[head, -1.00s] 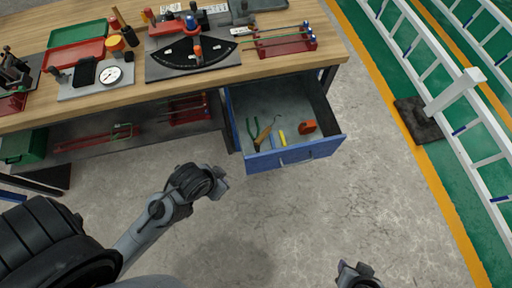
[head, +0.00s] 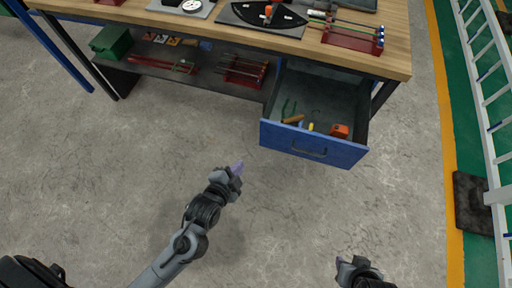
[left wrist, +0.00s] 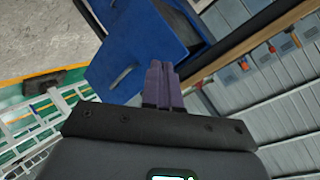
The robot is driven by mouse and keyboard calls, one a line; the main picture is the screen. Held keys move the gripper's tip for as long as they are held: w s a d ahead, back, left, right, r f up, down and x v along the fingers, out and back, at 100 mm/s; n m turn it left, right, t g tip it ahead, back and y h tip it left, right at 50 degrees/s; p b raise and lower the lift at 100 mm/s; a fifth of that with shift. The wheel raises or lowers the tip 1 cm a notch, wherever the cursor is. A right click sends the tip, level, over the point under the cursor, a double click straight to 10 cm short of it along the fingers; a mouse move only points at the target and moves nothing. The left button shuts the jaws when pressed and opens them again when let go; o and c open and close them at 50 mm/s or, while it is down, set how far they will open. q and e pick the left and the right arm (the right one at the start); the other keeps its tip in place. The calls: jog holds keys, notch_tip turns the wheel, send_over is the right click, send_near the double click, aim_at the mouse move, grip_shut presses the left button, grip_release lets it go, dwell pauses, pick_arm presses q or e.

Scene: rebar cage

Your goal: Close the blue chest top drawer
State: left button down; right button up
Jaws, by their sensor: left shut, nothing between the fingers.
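The blue chest's top drawer (head: 312,147) is pulled out beneath the workbench, its blue front with a handle facing me. Inside lie a green tool, an orange-handled tool, a yellow item and an orange block (head: 340,131). My left gripper (head: 238,168) is shut and empty, in front of and left of the drawer front, apart from it in the head view. In the left wrist view the blue drawer front (left wrist: 128,58) shows beyond the shut purple fingers (left wrist: 158,84). My right gripper (head: 345,261) is at the bottom edge, partly cut off; its jaw state is unclear.
The wooden workbench (head: 395,58) runs above the drawer, with tools on top. A lower shelf (head: 205,80) holds red tools and a green box (head: 110,42). A white ladder (head: 490,110) stands at the right. The grey floor before the drawer is clear.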

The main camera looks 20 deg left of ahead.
pick_arm(q)
jog(key=w+d+f+m+t+y+b, duration=0.2)
jog(key=w+d+f+m+t+b, duration=0.1)
jog(key=f+m+t+b, duration=0.3)
jog(key=b, duration=0.9)
send_near(266, 130)
jog(key=w, duration=0.5)
jog(key=shift+w+a, duration=0.2)
jog(key=shift+w, duration=0.15)
jog(key=shift+w+r, duration=0.2)
jog(key=shift+w, duration=0.4)
jog(key=shift+a, duration=0.1)
